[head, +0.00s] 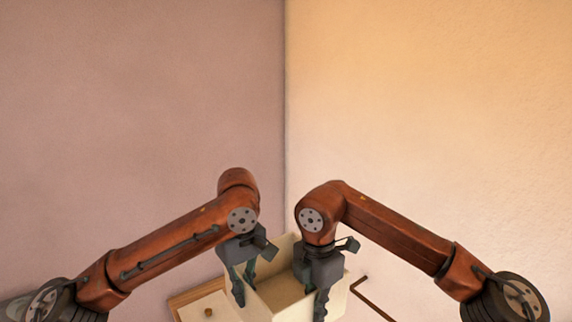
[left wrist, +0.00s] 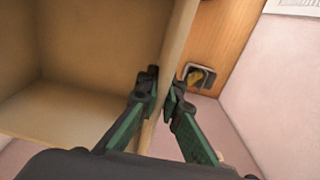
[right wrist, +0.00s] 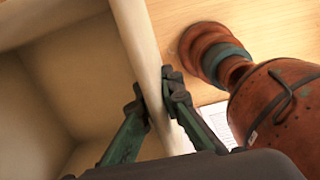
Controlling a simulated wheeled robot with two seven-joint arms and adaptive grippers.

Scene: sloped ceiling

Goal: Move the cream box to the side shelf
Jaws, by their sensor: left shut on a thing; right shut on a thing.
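The cream box (head: 278,296) is at the bottom middle of the head view, open at the top and seen from above. My left gripper (head: 241,293) is shut on its left wall, and my right gripper (head: 311,294) is shut on its right wall. In the left wrist view, the wall (left wrist: 176,50) passes between the left fingers (left wrist: 162,92). In the right wrist view, the other wall (right wrist: 137,35) passes between the right fingers (right wrist: 166,90). The part of the interior that shows looks empty. The box's underside is hidden, and I cannot make out the side shelf for certain.
A pale wood-edged surface with a small brown knob (head: 208,312) lies left of the box. A thin brown bar (head: 372,304) is at its right. Two plain walls meet in a corner behind. A wooden surface (right wrist: 175,15) with a printed sheet (right wrist: 215,118) shows beyond the box.

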